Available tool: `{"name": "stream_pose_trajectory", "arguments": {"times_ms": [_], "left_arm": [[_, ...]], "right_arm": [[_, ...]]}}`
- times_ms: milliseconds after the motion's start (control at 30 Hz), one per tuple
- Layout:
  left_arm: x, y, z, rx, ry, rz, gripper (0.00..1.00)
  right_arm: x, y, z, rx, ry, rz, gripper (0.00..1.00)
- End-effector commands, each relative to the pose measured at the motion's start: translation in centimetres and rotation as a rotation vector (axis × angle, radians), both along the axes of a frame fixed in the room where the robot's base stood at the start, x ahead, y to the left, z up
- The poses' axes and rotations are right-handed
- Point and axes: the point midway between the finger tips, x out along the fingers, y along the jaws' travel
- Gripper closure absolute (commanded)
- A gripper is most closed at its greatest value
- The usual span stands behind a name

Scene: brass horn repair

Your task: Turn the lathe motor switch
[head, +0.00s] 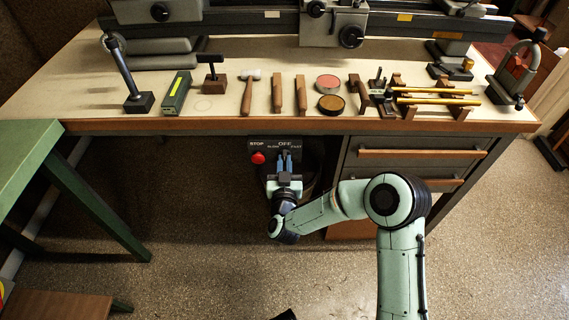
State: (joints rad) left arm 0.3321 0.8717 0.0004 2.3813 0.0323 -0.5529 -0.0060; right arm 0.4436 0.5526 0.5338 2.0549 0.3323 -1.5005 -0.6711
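The lathe motor switch panel (265,144) is a dark plate under the bench's front edge. It has a red stop button (258,157) on its left and the labels STOP, OFF, SLOW and FAST along its top. My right gripper (285,156) is in front of the panel, just below the OFF label and right of the red button. Its two blue fingers point up and sit close together. The switch knob is hidden behind or between them, and I cannot tell whether they touch it. My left gripper is not in view.
The wooden bench (220,125) runs above the panel, with the lathe (245,22) at its back. A hammer (249,92) and several other tools lie along its front. Drawers (408,160) are right of the panel. A green table (25,155) stands at left. The floor between is clear.

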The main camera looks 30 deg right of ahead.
Motion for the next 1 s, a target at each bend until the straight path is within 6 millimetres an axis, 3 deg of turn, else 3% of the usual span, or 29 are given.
{"name": "stream_pose_trajectory", "arguments": {"times_ms": [467,1000], "left_arm": [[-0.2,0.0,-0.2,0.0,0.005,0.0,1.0],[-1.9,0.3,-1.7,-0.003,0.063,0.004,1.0]], "right_arm": [[0.0,0.1,0.0,0.064,-0.041,0.001,1.0],[0.0,0.1,-0.1,0.408,-0.25,0.001,1.0]]}}
